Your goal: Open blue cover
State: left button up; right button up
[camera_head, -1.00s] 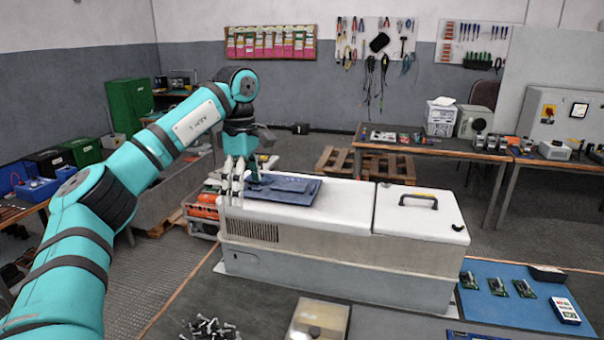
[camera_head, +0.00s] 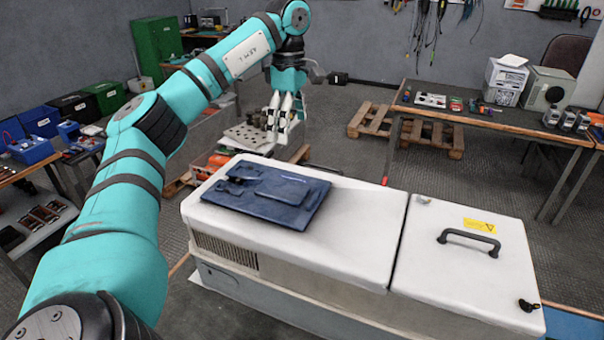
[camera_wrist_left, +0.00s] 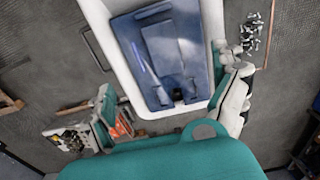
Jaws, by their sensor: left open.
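The blue cover (camera_head: 295,212) lies flat on the left part of the white cabinet's top (camera_head: 355,230). It has a raised panel and a small dark latch-like part near its left end. My left gripper (camera_head: 285,122) is open and empty, pointing down beyond the cover's far side in the head view, apart from it. In the left wrist view the blue cover (camera_wrist_left: 172,50) shows between and beyond the spread fingers, with the dark part (camera_wrist_left: 178,94) at its near end. My right gripper is not in view.
The cabinet's right section carries a black handle (camera_head: 468,242), a yellow label (camera_head: 480,225) and a black knob (camera_head: 529,305). A wooden pallet (camera_head: 430,135) lies on the floor behind. A workbench (camera_head: 490,112) stands at the back right. Green boxes (camera_head: 102,93) stand at the left.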

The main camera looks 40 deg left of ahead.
pick_arm(q)
jog(key=b, duration=0.3)
send_over(291, 191)
notch_tip(291, 191, down, 7)
notch_tip(291, 191, down, 10)
jog(key=shift+r+p, duration=0.25)
jog(key=shift+p, duration=0.45)
jog(key=shift+f, duration=0.35)
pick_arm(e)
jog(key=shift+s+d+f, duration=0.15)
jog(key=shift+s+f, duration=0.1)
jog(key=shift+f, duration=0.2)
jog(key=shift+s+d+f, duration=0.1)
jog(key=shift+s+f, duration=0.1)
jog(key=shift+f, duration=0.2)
pick_arm(q)
jog(key=shift+d, duration=0.1)
jog(key=shift+c, duration=0.4)
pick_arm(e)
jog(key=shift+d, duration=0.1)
